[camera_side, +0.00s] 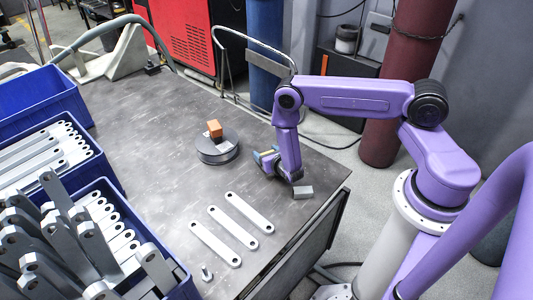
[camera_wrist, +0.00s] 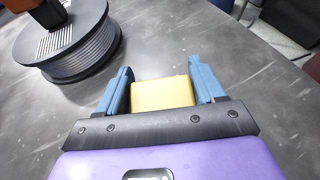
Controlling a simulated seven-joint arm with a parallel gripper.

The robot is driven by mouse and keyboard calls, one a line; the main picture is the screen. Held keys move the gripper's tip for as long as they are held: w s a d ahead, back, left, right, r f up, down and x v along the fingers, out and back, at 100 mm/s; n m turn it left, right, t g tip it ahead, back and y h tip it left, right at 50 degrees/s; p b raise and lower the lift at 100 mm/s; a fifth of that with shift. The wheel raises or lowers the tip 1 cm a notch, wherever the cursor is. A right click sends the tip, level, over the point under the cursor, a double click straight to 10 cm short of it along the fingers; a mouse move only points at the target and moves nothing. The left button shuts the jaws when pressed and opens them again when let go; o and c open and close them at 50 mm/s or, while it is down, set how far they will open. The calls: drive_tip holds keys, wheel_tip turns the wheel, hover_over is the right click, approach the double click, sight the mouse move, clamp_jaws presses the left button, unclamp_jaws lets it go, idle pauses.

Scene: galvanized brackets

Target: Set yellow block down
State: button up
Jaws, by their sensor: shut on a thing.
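The yellow block (camera_wrist: 162,94) sits between the two blue fingers of my gripper (camera_wrist: 159,80) in the wrist view, with a finger against each side. In the side view my gripper (camera_side: 266,157) is low over the table, pointing left toward the spool, and only a small bit of yellow shows between its fingers. I cannot tell whether the block touches the table (camera_side: 170,150). The underside of the block is hidden.
A grey block (camera_side: 303,192) is near the table's right edge. Several flat brackets (camera_side: 232,227) lie in front. Blue bins (camera_side: 40,95) of brackets stand at left.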

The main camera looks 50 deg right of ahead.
drive_tip(key=o, duration=1.1)
drive_tip(key=shift+o, duration=0.2)
drive_tip(key=shift+r, duration=0.1)
drive_tip(key=v, duration=1.1)
drive_tip(key=shift+s+a, duration=0.15)
drive_tip(key=shift+s, duration=0.1)
drive_tip(key=s+r+m+g+h, duration=0.25)
drive_tip(key=r+m, duration=0.25)
drive_tip(key=r, duration=0.5)
drive_tip(key=s+r+m+g+h, duration=0.1)
drive_tip(key=r+m+g+h, duration=0.1)
drive_tip(key=r+m+h, duration=0.5)
drive_tip(key=s+a+r+m+g+y, duration=0.3)
drive_tip(key=s+r+y, duration=0.3)
drive_tip(key=s, duration=0.5)
drive_tip(key=s+a+r+m+g+y, duration=0.4)
drive_tip(key=s+r+y, duration=0.2)
drive_tip(key=s+y, duration=0.3)
drive_tip(key=shift+s+a+r+g, duration=0.15)
drive_tip(key=shift+s+r+g, duration=0.25)
drive_tip(key=shift+s, duration=0.5)
